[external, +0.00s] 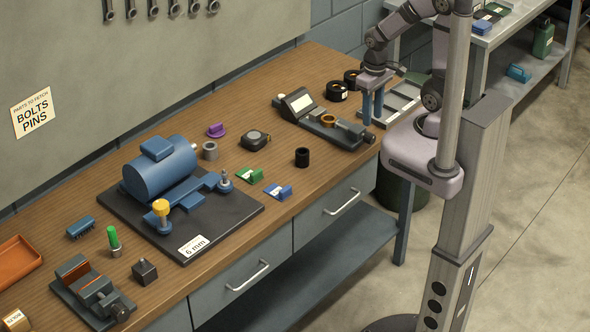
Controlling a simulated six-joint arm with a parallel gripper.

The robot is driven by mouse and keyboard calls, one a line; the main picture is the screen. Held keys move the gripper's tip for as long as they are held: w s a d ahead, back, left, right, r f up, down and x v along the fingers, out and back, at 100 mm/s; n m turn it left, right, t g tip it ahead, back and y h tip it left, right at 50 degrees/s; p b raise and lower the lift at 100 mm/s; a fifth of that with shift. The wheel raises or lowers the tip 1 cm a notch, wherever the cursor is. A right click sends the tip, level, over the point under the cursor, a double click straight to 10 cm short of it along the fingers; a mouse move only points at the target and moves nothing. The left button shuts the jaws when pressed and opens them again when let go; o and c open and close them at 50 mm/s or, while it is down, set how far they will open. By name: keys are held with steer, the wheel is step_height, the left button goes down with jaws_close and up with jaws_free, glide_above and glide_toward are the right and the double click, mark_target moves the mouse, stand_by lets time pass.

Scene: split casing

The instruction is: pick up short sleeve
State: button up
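Two small hollow cylinders could be the short sleeve, and I cannot tell which one it is. A grey one (210,151) stands upright behind the blue motor-like unit. A black one (302,157) stands upright near the table's front edge, left of my gripper. My gripper (372,119) points down at the right end of the table, beside the grey device with the orange ring. Its two blue fingers are apart with nothing visible between them. Both cylinders are well away from the fingers.
The grey device (298,103) with an orange ring (328,120) lies left of my gripper. Black rolls (337,91) and a grey tray (402,102) are near. A black box (255,140), green clip (249,175) and blue clip (278,191) lie around the cylinders. The blue motor-like unit (160,172) stands on a black plate.

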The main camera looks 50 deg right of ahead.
mark_target(210, 151)
steer(key=o, duration=0.5)
step_height(210, 151, up, 5)
steer(key=w+a+f+n+t+y+b, duration=0.1)
steer(key=w+a+f+t+b, duration=0.15)
steer(key=w+a, duration=0.5)
steer(key=w+a+f+n+t+y+b, duration=0.1)
steer(key=w+a+n+t+b, duration=0.2)
steer(key=w, duration=0.8)
steer(key=w+a+r+t+y+b, duration=0.1)
steer(key=w+a+t+y+b, duration=0.35)
steer(key=w+a, duration=1.15)
steer(key=f+t, duration=0.1)
steer(key=f, duration=0.4)
steer(key=s+a+f, duration=0.1)
steer(key=f, duration=0.4)
steer(key=s+f+t+h, duration=0.1)
steer(key=f, duration=0.4)
steer(key=shift+a+f+n+t, duration=0.2)
steer(key=shift+a+n+t, duration=0.1)
steer(key=shift+p+x, duration=0.4)
steer(key=shift+x, duration=0.65)
